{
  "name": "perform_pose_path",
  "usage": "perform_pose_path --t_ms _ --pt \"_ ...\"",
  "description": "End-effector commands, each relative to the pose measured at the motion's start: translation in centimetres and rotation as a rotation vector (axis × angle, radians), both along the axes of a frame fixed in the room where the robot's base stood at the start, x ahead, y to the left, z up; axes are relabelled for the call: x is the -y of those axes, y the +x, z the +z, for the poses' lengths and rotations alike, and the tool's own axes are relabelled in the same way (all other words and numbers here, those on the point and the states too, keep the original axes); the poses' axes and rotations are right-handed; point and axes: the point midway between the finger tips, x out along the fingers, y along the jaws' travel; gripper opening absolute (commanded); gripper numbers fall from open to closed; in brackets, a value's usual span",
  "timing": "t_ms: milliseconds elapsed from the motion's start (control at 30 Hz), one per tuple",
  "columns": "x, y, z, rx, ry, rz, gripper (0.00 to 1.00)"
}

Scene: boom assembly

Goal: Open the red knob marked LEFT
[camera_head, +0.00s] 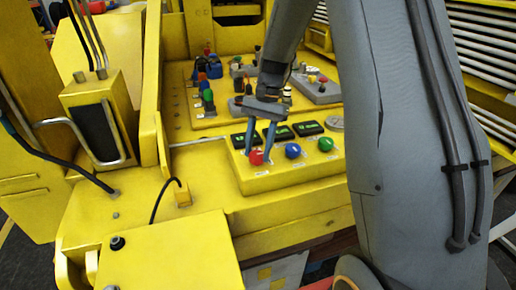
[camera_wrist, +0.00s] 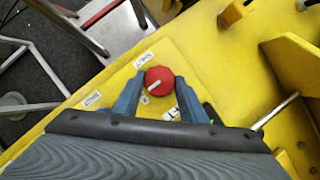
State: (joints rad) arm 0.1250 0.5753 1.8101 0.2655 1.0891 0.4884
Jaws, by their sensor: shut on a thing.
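The red knob (camera_head: 256,157) is at the left end of a row on the raised yellow panel box. In the wrist view the red knob (camera_wrist: 159,81) is round with a white pointer line, and small white labels sit around it; their text is too small to read surely. My gripper (camera_head: 260,150) has two blue fingers reaching down at the knob. In the wrist view my gripper (camera_wrist: 158,88) has a fingertip on each side of the knob, shut on it.
A blue knob (camera_head: 292,150) and a green knob (camera_head: 325,144) stand to the right of the red one. Behind them are dark displays (camera_head: 277,132) with green readouts. A panel with several joysticks and buttons (camera_head: 208,98) lies farther back. My arm covers the right side.

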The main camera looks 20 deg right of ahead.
Motion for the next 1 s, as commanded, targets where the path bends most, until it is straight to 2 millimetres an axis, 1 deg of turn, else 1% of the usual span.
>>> perform_pose_path --t_ms 400,433,500,533,867,1000 --pt "0.0 0.0 0.0 0.000 0.000 0.008 0.16" --pt "0.0 0.0 0.0 0.000 0.000 0.008 0.41" --pt "0.0 0.0 0.0 0.000 0.000 0.008 0.53" --pt "0.0 0.0 0.0 0.000 0.000 0.008 0.57" --pt "0.1 0.1 0.2 0.001 0.000 0.006 0.57" --pt "0.5 0.7 1.5 0.005 -0.001 0.006 0.57"
